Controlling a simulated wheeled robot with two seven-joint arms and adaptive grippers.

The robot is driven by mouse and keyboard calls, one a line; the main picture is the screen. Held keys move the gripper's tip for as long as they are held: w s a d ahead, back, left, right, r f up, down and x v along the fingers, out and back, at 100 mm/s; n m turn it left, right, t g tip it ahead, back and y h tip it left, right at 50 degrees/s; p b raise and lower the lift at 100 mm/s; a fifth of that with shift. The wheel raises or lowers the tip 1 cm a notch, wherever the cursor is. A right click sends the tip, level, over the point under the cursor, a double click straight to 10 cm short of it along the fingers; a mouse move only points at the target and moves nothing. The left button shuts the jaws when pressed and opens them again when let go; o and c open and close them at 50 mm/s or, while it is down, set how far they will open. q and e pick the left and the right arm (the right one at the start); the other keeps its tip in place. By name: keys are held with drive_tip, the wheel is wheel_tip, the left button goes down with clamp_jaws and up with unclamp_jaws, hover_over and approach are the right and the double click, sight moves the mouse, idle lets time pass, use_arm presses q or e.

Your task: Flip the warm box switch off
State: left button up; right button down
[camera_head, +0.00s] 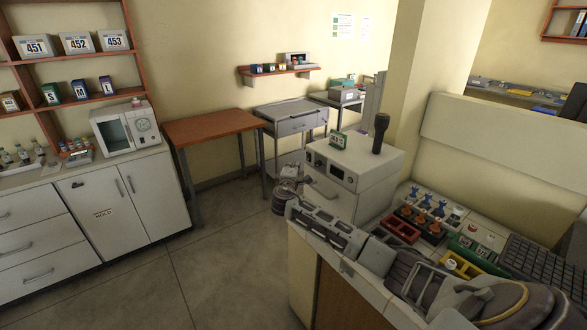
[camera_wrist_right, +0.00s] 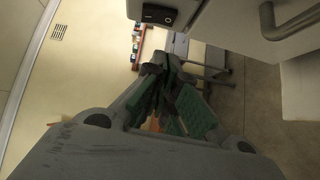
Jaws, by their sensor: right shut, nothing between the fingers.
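The warm box appears to be the white box (camera_head: 365,160) with a dark front display, right of centre in the head view. My right gripper (camera_head: 291,184) is beside the box's front, shut and empty. Its fingers (camera_wrist_right: 163,75) point towards the switch, with a visible gap in the picture. My left gripper is not in view.
A brown table (camera_head: 215,127) is behind; the floor at left is clear.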

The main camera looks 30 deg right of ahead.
drive_tip(key=f+b+v, duration=0.1)
drive_tip(key=v, duration=0.8)
drive_tip(key=shift+s+f+b, duration=0.15)
drive_tip(key=shift+s+b, duration=0.05)
drive_tip(key=shift+b, duration=0.1)
idle(0.4)
idle(0.3)
